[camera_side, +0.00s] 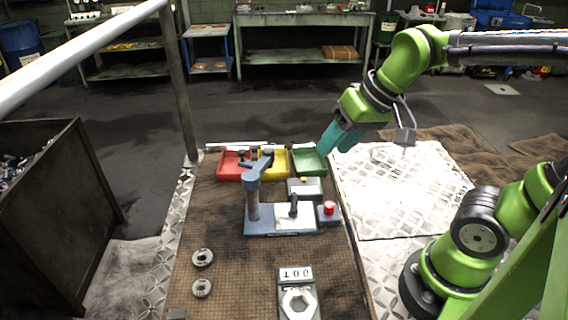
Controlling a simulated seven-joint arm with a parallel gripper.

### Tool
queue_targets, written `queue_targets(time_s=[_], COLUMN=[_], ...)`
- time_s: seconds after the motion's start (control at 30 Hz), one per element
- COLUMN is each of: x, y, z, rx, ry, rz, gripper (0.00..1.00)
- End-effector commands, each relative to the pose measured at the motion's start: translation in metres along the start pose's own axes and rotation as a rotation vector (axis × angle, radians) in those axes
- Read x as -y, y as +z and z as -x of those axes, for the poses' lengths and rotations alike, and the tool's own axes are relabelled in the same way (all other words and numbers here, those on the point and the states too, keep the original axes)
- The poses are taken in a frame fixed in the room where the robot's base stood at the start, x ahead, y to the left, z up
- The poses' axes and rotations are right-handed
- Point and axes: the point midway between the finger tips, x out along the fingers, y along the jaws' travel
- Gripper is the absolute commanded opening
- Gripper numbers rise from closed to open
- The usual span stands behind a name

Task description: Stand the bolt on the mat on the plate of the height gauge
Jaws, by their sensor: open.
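The height gauge (253,205) stands on the mat, with a blue-grey column and arm and a flat base. A dark, bolt-like piece (294,204) stands upright on the light plate (283,220) of its base. I see no other clear bolt lying on the brown mat (235,275). My gripper (338,140) has teal fingers, is open and hangs above and beside the green tray (308,164), well behind and above the gauge. Nothing shows between its fingers.
Red (229,172) and yellow (279,166) trays stand beside the green one. A grey block (304,189) and a red button (329,208) are by the gauge. Two metal rings (203,257) lie front left. A plate with a hexagon (298,303) is front right. A rail rises at left.

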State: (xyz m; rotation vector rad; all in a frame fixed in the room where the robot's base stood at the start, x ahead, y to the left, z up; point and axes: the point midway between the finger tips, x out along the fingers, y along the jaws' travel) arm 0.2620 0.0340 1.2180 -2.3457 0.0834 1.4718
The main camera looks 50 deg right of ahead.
Motion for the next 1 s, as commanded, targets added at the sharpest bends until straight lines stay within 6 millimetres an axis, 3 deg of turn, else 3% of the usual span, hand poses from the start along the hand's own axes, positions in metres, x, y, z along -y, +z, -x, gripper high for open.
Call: queue_targets(time_s=[0.27, 1.0], x=[-0.006, -0.006], y=[0.019, 0.02], z=[0.018, 0.018], rx=[-0.136, -0.138], ry=[-0.075, -0.077], rz=[-0.035, -0.035], gripper=[0.42, 0.42])
